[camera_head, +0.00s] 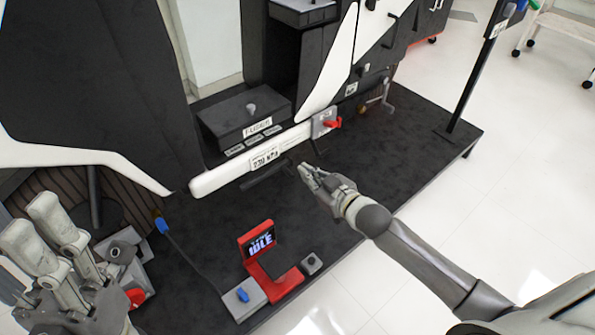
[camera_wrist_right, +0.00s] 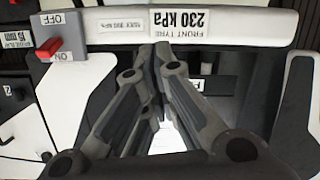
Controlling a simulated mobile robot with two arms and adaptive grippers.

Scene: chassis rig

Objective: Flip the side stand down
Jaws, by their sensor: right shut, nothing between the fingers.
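A dark bar (camera_head: 265,177) runs along just under the white beam with the 230 kPa label; it may be the side stand folded up, but I cannot tell for sure. My right gripper (camera_head: 306,170) is just right of this bar, below the beam, shut and empty. In the right wrist view its fingers (camera_wrist_right: 160,58) meet in front of the beam's lower edge, and no stand is clearly seen there.
The white beam (camera_head: 225,176) carries a red switch (camera_head: 332,123), also seen in the right wrist view (camera_wrist_right: 47,90). A red display stand (camera_head: 262,245) reading IDLE is on the dark platform (camera_head: 400,160). A black post (camera_head: 475,75) stands at right. The platform's right part is mostly clear.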

